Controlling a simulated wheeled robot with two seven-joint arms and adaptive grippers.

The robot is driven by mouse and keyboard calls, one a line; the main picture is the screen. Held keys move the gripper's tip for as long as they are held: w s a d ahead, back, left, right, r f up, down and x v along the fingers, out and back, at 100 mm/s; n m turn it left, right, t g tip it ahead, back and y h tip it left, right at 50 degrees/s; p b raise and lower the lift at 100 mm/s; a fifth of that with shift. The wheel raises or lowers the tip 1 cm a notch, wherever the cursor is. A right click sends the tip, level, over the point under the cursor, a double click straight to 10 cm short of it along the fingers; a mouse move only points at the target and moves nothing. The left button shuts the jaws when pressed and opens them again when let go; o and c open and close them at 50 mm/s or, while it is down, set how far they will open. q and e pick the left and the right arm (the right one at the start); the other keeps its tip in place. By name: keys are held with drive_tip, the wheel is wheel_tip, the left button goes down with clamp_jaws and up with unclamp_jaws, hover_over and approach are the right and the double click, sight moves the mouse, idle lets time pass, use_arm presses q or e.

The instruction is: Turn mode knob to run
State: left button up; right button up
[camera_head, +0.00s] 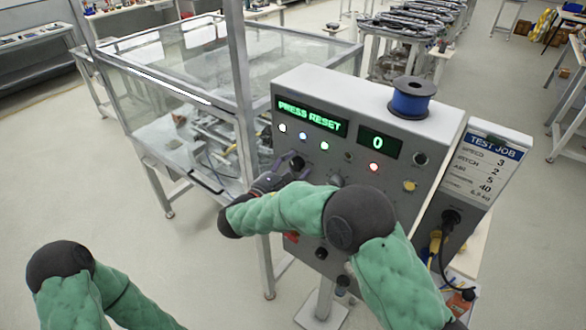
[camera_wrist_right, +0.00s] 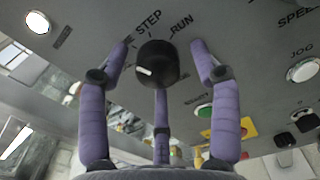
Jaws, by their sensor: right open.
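The black mode knob (camera_wrist_right: 157,58) is on the grey control panel (camera_head: 320,90). The wrist view shows printed labels STEP and RUN above it. A short white mark on the knob points toward the lower left in that view. My right gripper (camera_wrist_right: 161,65) is open, with purple fingers on the left and right of the knob and a third below it. I cannot tell whether they touch it. In the head view the right gripper (camera_head: 282,174) is at the panel's left side, partly hidden by my green arm. My left gripper is out of view; only its arm shows at lower left.
The panel's green display (camera_head: 312,116) reads PRESS RESET, and a second display (camera_head: 378,142) shows 0. A blue spool (camera_head: 411,98) stands on top. A glass-walled enclosure (camera_head: 180,95) stands left, its post close to my right gripper. A TEST JOB card (camera_head: 480,165) is right.

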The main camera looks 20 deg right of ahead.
drive_tip(key=c, duration=1.1)
drive_tip(key=shift+c, duration=0.2)
drive_tip(key=shift+f, duration=0.1)
drive_tip(key=shift+f+m+b, duration=0.25)
drive_tip(key=shift+m+b, duration=0.65)
drive_tip(key=shift+b, duration=0.15)
drive_tip(key=m+b, duration=0.7)
drive_tip(key=b, duration=0.1)
drive_tip(key=m+b, duration=0.6)
drive_tip(key=b, duration=0.2)
drive_tip(key=shift+a+m, duration=0.2)
drive_tip(key=shift+m, duration=0.2)
drive_tip(key=m+b, duration=0.2)
drive_tip(key=shift+r+b, duration=0.15)
drive_tip(key=shift+b, duration=0.15)
drive_tip(key=shift+r, duration=0.1)
